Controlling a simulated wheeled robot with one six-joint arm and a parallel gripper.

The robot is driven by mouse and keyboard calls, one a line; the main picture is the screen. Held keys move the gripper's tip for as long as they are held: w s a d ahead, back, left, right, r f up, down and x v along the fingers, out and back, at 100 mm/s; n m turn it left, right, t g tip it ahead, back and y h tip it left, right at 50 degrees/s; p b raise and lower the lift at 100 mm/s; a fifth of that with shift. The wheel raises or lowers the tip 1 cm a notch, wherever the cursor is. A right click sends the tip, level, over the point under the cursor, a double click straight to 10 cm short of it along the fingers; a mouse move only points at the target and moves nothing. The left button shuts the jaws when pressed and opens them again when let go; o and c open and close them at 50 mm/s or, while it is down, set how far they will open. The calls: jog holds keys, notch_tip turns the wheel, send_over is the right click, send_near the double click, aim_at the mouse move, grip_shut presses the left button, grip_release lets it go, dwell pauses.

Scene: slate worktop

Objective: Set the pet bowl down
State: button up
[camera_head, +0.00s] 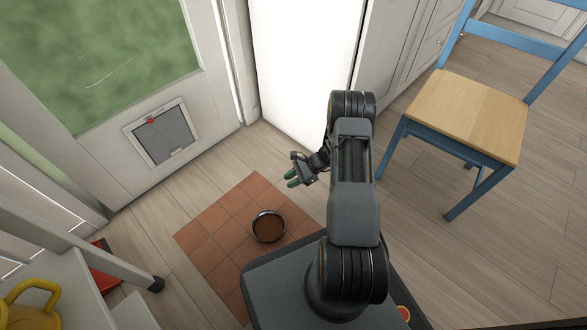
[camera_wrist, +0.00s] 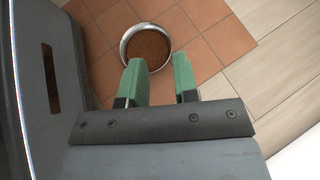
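The pet bowl (camera_head: 268,226) is a round metal bowl with brown food in it. It sits upright on the terracotta tile patch (camera_head: 215,242) on the floor. In the wrist view the bowl (camera_wrist: 146,44) lies beyond my green fingertips. My gripper (camera_head: 292,178) is above and behind the bowl in the head view, apart from it. In the wrist view my gripper (camera_wrist: 160,75) has its two fingers spread with a gap between them, and nothing is held there.
A door with a pet flap (camera_head: 166,136) stands at the back left. A blue chair with a wooden seat (camera_head: 468,115) is at the right. A trolley with a yellow watering can (camera_head: 30,302) is at the lower left. Wooden floor (camera_head: 420,250) is clear in front of the chair.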

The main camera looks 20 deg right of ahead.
jog(key=s+a+r+n+g+h, duration=0.1)
jog(key=s+a+r+n+h, duration=0.1)
jog(key=r+n, duration=0.5)
jog(key=s+a+r+n+g+h, duration=0.2)
jog(key=a+r+h, duration=0.1)
jog(key=r, duration=0.8)
jog(key=s+a+r+n+t+h, duration=0.1)
jog(key=s+r+n+t+h, duration=0.3)
jog(key=s+r+n, duration=0.5)
jog(key=shift+s+a+r+n+h, duration=0.15)
jog(key=shift+s+r+n+h, duration=0.25)
jog(key=shift+s+r+h, duration=1.35)
jog(key=shift+w+r+y, duration=0.35)
jog(key=shift+r+y, duration=0.25)
jog(key=shift+y, duration=0.15)
jog(key=w+p+v, duration=0.3)
jog(key=p+v, duration=1.1)
jog(key=w+r+p+v, duration=0.1)
jog(key=w+p+v, duration=0.2)
jog(key=p+v, duration=1.1)
jog(key=w+r+p+v, duration=0.1)
jog(key=w+p+v, duration=0.3)
jog(key=p+v, duration=0.9)
jog(key=shift+r+t+p, duration=0.4)
jog(key=shift+r, duration=0.35)
jog(key=shift+s+a, duration=0.1)
jog(key=shift+s, duration=0.05)
